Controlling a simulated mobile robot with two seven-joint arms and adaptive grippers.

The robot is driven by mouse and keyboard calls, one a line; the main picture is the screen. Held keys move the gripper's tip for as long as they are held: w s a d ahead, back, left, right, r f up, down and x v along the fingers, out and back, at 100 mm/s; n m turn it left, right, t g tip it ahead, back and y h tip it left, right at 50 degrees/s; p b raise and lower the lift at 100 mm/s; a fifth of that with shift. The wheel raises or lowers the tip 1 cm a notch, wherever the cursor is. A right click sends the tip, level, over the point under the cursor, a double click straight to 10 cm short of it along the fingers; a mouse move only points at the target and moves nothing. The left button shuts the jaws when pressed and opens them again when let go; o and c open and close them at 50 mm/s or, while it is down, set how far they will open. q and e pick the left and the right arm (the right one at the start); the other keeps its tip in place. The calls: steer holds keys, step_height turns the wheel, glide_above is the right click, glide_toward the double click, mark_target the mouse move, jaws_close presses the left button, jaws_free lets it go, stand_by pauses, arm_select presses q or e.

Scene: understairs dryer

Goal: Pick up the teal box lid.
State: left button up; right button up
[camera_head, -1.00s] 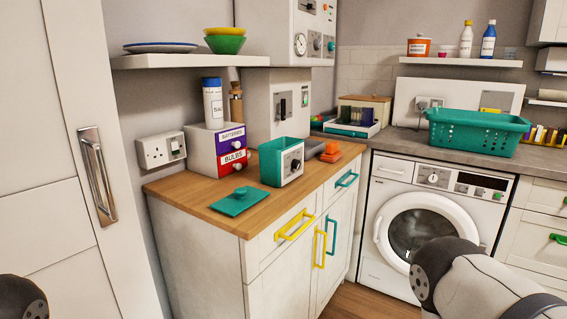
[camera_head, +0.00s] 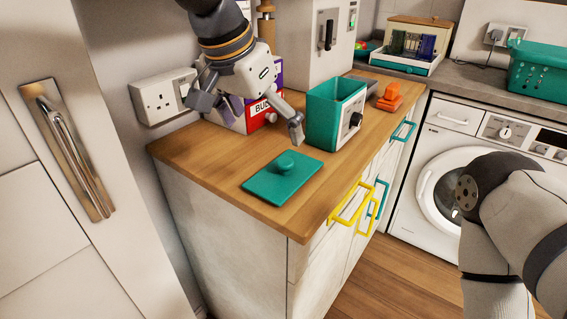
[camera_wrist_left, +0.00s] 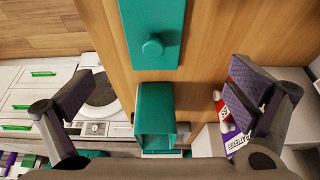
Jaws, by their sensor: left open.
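The teal box lid (camera_head: 283,179) lies flat on the wooden counter near its front left corner, its round knob facing up. It also shows in the left wrist view (camera_wrist_left: 151,28), at the top between my fingers. The open teal box (camera_head: 335,112) stands behind and right of it, with a dial on its front; it is seen in the left wrist view too (camera_wrist_left: 154,112). My left gripper (camera_head: 246,112) is open and empty, above the counter behind the lid, apart from it. My right arm shows at the lower right, but its gripper is not visible.
The red and purple labelled drawer boxes (camera_head: 262,105) stand partly hidden behind my left gripper. An orange object (camera_head: 390,97) lies right of the teal box. The bare counter (camera_head: 205,150) around the lid is free. Yellow handles (camera_head: 349,204) stick out below the counter edge.

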mark_target(281, 164)
arm_select(q)
steer(key=x, duration=0.7)
steer(key=s+b+x, duration=0.1)
steer(key=x, duration=0.3)
steer(key=shift+d, duration=0.35)
steer(key=shift+c, duration=0.5)
steer(key=c, duration=1.1)
